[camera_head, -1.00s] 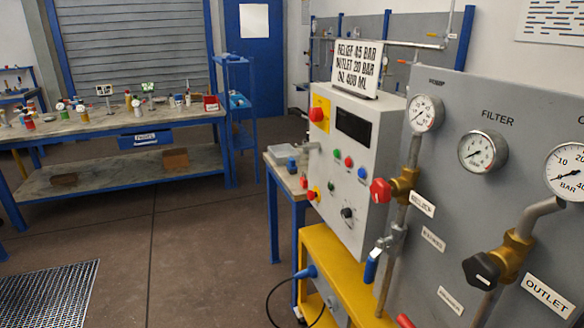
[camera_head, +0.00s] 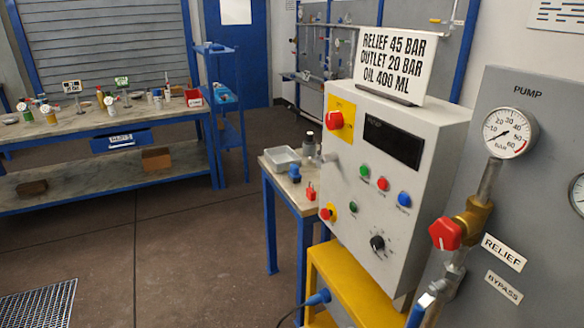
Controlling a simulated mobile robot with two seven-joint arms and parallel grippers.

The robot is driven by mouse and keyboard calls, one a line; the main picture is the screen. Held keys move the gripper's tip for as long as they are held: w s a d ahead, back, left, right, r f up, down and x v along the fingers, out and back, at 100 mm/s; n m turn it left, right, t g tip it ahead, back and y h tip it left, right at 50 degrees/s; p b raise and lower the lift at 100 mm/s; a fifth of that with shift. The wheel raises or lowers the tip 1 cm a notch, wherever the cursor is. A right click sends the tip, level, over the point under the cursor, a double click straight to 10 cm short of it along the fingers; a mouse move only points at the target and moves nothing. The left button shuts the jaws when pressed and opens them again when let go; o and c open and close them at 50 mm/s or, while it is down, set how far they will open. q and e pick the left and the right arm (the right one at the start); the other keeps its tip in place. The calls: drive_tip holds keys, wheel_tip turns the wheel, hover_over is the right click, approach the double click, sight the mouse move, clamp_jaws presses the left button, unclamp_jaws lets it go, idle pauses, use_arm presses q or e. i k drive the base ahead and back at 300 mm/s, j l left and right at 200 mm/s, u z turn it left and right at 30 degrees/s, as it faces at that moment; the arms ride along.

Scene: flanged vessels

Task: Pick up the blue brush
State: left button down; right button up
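I cannot make out a blue brush in the head view. A small blue object (camera_head: 295,172) stands on the small side table (camera_head: 288,192), but it is too small to tell what it is. Neither of my grippers is in view.
A control box (camera_head: 398,180) with a sign (camera_head: 393,60) stands on a yellow stand (camera_head: 345,290) at the right, beside a grey gauge panel (camera_head: 530,240). A long workbench (camera_head: 110,128) with several small items is at the back left. The floor (camera_head: 185,245) between is clear.

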sight(294, 175)
drive_tip(key=i+j+z, duration=0.3)
drive_tip(key=i+j, duration=1.25)
drive_tip(key=j, duration=0.15)
